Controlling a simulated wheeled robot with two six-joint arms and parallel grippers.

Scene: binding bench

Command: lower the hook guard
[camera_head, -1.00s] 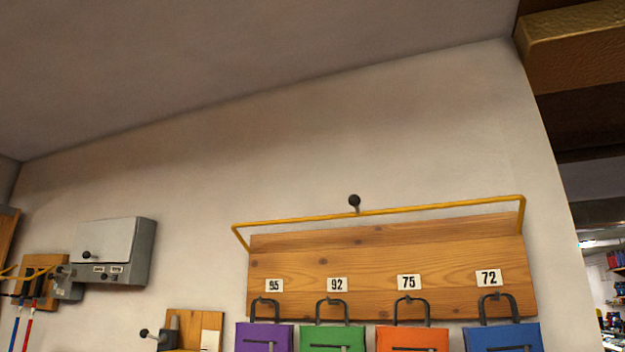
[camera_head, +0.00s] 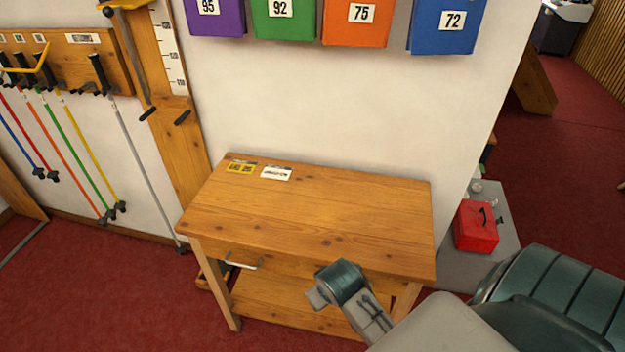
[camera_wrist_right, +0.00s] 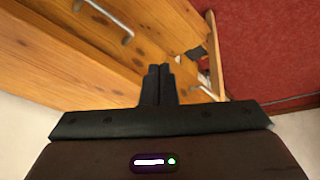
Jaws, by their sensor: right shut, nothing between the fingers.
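The yellow guard rail over the bag hooks is out of frame now, and so are the hooks and their board. Only the lower parts of the hanging bags show at the top of the head view: purple (camera_head: 216,18), green (camera_head: 282,25), orange (camera_head: 356,28) and blue (camera_head: 446,28). My right gripper (camera_wrist_right: 158,72) is shut and empty in the right wrist view, near the wooden bench. In the head view my right arm reaches in from the lower right in front of the bench. My left gripper is not in view.
A wooden bench (camera_head: 320,205) with a drawer handle (camera_head: 243,264) stands below the bags. A rack (camera_head: 88,62) with a yellow bar (camera_head: 40,64) and coloured rods is at left. A red box (camera_head: 476,227) is at right. The wall between bags and bench is clear.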

